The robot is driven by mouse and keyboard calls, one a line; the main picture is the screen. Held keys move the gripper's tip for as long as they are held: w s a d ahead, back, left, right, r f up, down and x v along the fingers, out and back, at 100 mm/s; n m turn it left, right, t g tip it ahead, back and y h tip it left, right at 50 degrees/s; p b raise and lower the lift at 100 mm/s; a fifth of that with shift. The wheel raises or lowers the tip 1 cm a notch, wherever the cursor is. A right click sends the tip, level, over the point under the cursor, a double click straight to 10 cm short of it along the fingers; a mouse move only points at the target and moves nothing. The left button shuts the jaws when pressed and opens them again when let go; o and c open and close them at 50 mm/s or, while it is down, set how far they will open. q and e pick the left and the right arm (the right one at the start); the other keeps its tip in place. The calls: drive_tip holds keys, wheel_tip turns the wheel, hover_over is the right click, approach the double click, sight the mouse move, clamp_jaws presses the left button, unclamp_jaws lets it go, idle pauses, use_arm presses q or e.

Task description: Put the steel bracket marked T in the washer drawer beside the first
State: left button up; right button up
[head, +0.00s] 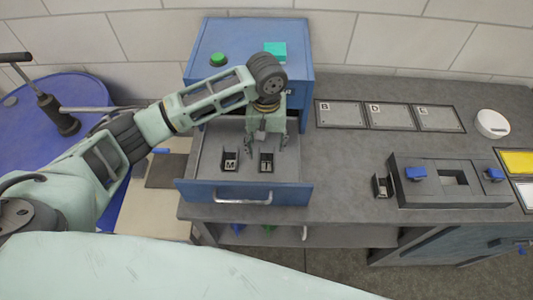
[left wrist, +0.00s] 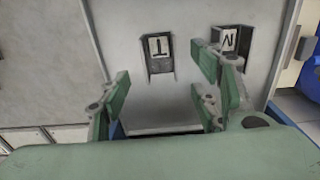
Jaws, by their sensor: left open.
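The bracket marked T (left wrist: 160,52) stands in the open washer drawer (head: 192,193), a small dark bracket with a white letter plate. In the head view it appears to be the right one of the pair (head: 266,163). The bracket marked N (left wrist: 229,42) stands beside it with a gap, on the left in the head view (head: 230,163). My left gripper (head: 267,145) is open and empty over the drawer, just behind the T bracket. In the left wrist view its fingers (left wrist: 163,88) are apart, and T shows beyond them. My right gripper is not in view.
The blue cabinet (head: 207,50) rises behind the drawer. On the grey bench are lettered plates B (head: 338,115), D and E, a dark fixture (head: 450,180) with blue knobs, and another small bracket (head: 381,186). A blue drum (head: 60,95) stands left. Bench room lies between drawer and fixture.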

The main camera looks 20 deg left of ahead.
use_arm(q)
wheel_tip(320, 180, up, 6)
drive_tip(key=shift+f+b, duration=0.25)
drive_tip(key=shift+b, duration=0.05)
drive_tip(key=shift+f, duration=0.1)
idle(0.3)
